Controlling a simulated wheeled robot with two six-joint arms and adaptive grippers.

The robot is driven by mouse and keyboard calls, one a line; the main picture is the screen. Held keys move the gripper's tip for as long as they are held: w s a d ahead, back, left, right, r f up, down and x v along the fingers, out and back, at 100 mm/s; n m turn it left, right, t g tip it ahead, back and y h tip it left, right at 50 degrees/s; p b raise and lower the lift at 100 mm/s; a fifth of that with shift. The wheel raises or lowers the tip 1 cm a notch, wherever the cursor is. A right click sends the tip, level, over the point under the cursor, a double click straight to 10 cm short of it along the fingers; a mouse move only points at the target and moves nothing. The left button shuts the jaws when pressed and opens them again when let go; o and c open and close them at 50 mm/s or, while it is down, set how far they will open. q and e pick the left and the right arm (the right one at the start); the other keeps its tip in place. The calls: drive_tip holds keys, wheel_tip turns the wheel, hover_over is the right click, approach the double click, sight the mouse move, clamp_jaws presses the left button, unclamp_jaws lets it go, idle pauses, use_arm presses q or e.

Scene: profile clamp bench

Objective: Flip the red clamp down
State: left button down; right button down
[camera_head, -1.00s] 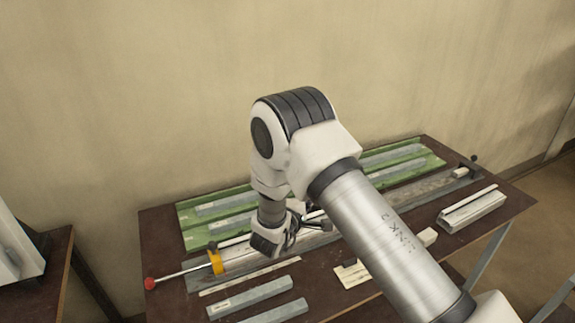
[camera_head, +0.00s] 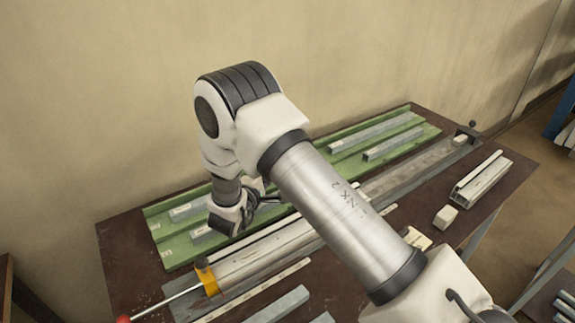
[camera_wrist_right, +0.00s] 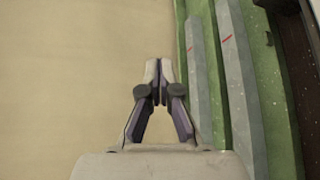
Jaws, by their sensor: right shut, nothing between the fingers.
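The red clamp has a thin metal lever (camera_head: 170,300) with a red knob (camera_head: 123,319) at its left end and a yellow bracket (camera_head: 207,276) at its right. The lever stretches out past the left end of the grey profile fixture (camera_head: 260,253), and the knob is partly cut off by the picture's bottom edge. My right gripper (camera_head: 268,197) is well to the right of the clamp, behind the fixture and apart from the lever, partly hidden by my arm. In the right wrist view its fingertips (camera_wrist_right: 158,68) are together and empty. My left gripper is out of view.
A green tray (camera_head: 165,252) with several grey bars runs along the back of the dark table (camera_head: 115,245) by the wall. More bars (camera_head: 283,303) lie in front of the fixture. A profile piece (camera_head: 480,180) and a small block (camera_head: 445,217) lie at the right.

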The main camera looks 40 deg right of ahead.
drive_tip(key=shift+s+d+r, duration=0.1)
drive_tip(key=shift+r, duration=0.05)
drive_tip(key=d+p, duration=0.5)
drive_tip(key=d, duration=0.4)
drive_tip(key=shift+w+d+f, duration=0.15)
drive_tip(key=shift+w+f, duration=0.25)
drive_tip(key=shift+w, duration=0.1)
